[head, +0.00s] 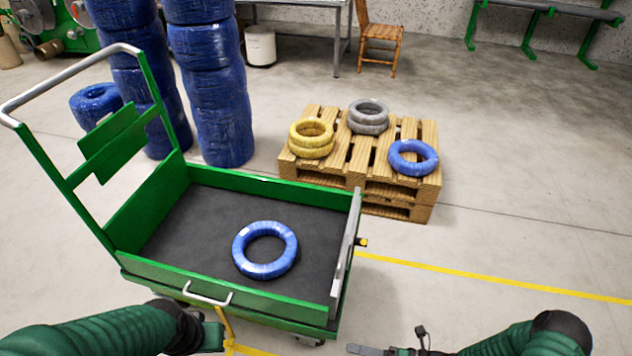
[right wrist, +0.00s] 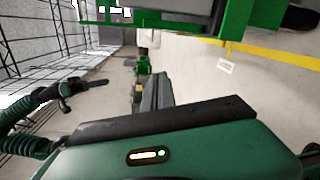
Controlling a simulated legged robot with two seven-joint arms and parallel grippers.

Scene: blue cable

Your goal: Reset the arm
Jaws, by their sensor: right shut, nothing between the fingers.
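A blue cable coil (head: 265,270) lies flat on the dark bed of the green cart (head: 190,275). A second blue coil (head: 412,171) lies on the right side of the wooden pallet (head: 395,210). My right gripper (head: 353,349) is at the bottom edge of the head view, right of the cart's near corner, shut and empty. My left gripper (head: 217,337) is at the bottom left, in front of the cart's near side and apart from both coils. Its fingers are not clear enough to tell open from shut.
The pallet also bears yellow coils (head: 312,152) and grey coils (head: 368,128). Tall blue wrapped stacks (head: 218,110) stand behind the cart. A chair (head: 380,35) is at the back. The floor right of the pallet is clear, crossed by a yellow line (head: 500,282).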

